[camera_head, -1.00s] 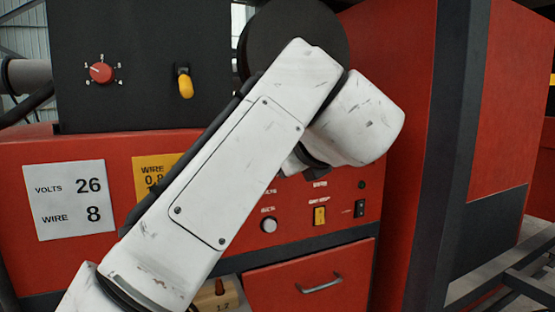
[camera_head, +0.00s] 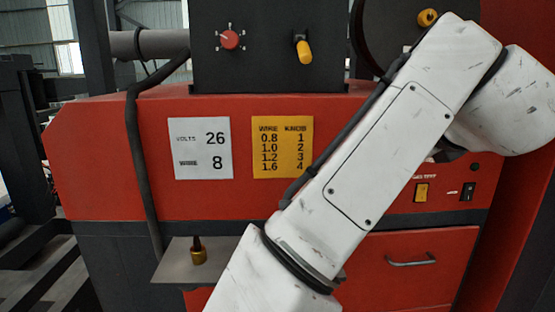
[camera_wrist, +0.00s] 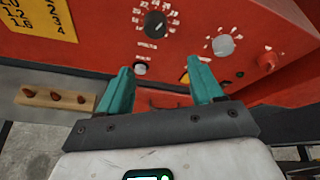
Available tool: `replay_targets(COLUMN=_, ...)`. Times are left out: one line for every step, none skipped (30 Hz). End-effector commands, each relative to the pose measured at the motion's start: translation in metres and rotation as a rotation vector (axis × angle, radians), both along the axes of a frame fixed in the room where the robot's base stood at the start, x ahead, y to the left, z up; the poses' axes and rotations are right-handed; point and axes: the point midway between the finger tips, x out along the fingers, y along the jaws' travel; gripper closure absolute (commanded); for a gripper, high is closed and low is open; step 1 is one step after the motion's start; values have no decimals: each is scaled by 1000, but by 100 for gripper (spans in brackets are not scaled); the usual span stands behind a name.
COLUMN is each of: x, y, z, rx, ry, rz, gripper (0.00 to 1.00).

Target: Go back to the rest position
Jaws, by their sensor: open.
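My gripper (camera_wrist: 160,92) shows in the wrist view with two teal fingers spread apart and nothing between them. It is in front of the red machine's control panel, below a black dial (camera_wrist: 154,24) with numbers around it. In the head view my white arm crosses the right half and hides part of the panel; the gripper itself is not visible there. The red machine (camera_head: 110,150) carries a white sign (camera_head: 203,148) reading volts 26, wire 8, and a yellow wire chart (camera_head: 282,147).
A grey shelf (camera_head: 172,270) with a brass nozzle (camera_head: 198,253) juts out at lower left. A drawer handle (camera_head: 411,260) is at lower right. A red knob (camera_head: 229,39) and yellow lever (camera_head: 303,48) sit on the dark box above. A wooden strip (camera_wrist: 55,98) lies left of the gripper.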

Motion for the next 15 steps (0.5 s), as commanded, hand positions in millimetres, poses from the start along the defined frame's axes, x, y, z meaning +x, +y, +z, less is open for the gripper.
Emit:
replay_targets(x=-1, y=-7, z=-14, rx=-86, ry=24, rz=8, gripper=34)
replay_targets(x=-2, y=-11, z=-21, rx=-141, ry=37, rz=19, gripper=34)
replay_targets(x=-2, y=-15, z=-31, rx=-218, ry=59, rz=36, gripper=34)
replay_targets(x=-3, y=-19, z=-39, rx=-275, ry=75, rz=51, gripper=34)
replay_targets(x=-4, y=-22, z=-47, rx=-335, ry=91, rz=66, gripper=34)
replay_targets(x=-5, y=-26, z=-58, rx=-411, ry=117, rz=89, gripper=34)
replay_targets(x=-7, y=-29, z=-67, rx=-467, ry=136, rz=107, gripper=34)
replay_targets(x=-8, y=-32, z=-75, rx=-521, ry=156, rz=127, gripper=34)
replay_targets(x=-10, y=-35, z=-88, rx=-594, ry=185, rz=155, gripper=34)
replay_targets(x=-12, y=-38, z=-97, rx=-647, ry=206, rz=178, gripper=34)
replay_targets(x=-14, y=-40, z=-107, rx=-700, ry=229, rz=201, gripper=34)
replay_targets(x=-17, y=-44, z=-120, rx=-768, ry=259, rz=234, gripper=34)
replay_targets(x=-19, y=-46, z=-130, rx=-819, ry=284, rz=261, gripper=34)
replay_targets(x=-22, y=-48, z=-141, rx=-867, ry=308, rz=291, gripper=34)
replay_targets(x=-26, y=-51, z=-155, rx=-932, ry=340, rz=329, gripper=34)
